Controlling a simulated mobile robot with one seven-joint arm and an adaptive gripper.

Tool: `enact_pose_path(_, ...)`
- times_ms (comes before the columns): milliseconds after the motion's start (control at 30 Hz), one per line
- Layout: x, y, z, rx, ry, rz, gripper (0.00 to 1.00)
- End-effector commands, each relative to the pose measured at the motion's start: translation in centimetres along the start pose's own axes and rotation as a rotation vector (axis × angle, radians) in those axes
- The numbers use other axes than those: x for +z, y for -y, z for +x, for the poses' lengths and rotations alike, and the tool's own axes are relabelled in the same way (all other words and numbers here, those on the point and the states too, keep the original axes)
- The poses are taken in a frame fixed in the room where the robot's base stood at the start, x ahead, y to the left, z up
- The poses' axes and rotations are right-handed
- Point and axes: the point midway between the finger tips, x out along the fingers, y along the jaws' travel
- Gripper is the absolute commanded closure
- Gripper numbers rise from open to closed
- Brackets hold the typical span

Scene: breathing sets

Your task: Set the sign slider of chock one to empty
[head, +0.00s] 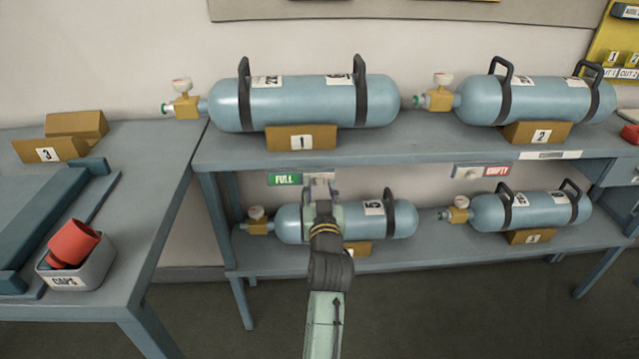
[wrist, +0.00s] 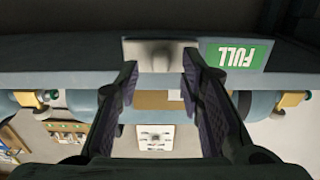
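Chock one (head: 302,138) is a tan block marked 1 on the upper shelf, under a blue cylinder (head: 310,102). Below it on the shelf's front edge is its sign, with the green FULL panel (head: 285,179) showing. The grey slider plate (head: 321,176) sits at the right of the sign. In the wrist view, which is upside down, the slider (wrist: 160,52) has a small knob and the FULL panel (wrist: 235,54) is to its right. My gripper (head: 320,188) is open at the slider; its fingertips (wrist: 159,66) lie either side of the knob, contact not clear.
Chock two (head: 537,133) has its sign showing red EMPTY (head: 497,171), slider at the left. More cylinders lie on the lower shelf (head: 390,258) behind and beside my gripper. A left table (head: 130,190) holds a caps box (head: 78,272) and chock three (head: 50,150).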

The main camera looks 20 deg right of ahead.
Motion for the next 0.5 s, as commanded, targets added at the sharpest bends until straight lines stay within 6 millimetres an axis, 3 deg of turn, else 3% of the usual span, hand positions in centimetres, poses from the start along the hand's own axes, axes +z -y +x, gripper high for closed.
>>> enact_pose_path(400,0.0,0.06,0.98,-0.001,-0.001,0.0,0.65)
enact_pose_path(500,0.0,0.05,0.97,-0.001,-0.001,0.0,0.72)
